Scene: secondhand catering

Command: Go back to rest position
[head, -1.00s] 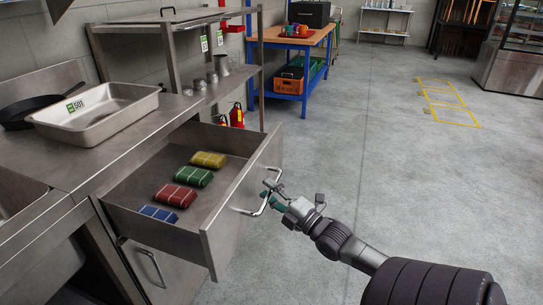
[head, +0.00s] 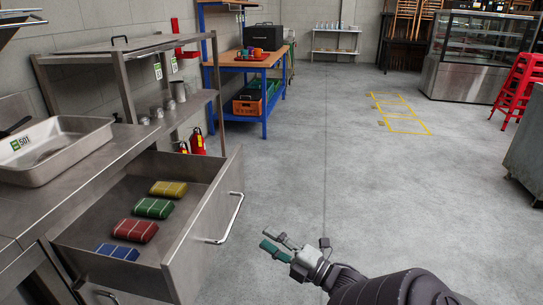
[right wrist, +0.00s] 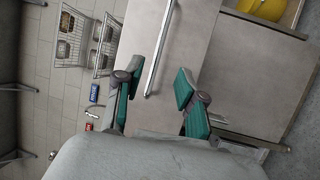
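A steel drawer (head: 205,215) is pulled out from under the counter on the left in the head view. Inside lie a yellow (head: 168,188), a green (head: 153,208), a red (head: 135,230) and a blue (head: 118,251) packet in a row. My right gripper (head: 270,241) is to the right of the drawer, clear of its bar handle (head: 228,220). In the right wrist view its green-padded fingers (right wrist: 157,98) are spread, with nothing held; the handle (right wrist: 160,48) shows beyond them. My left gripper is out of view.
A steel pan (head: 62,145) sits on the counter at left. A blue-framed workbench (head: 266,98) stands behind. A grey cabinet (head: 527,150) and red stools (head: 518,85) stand at right. The grey floor (head: 370,200) between is clear.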

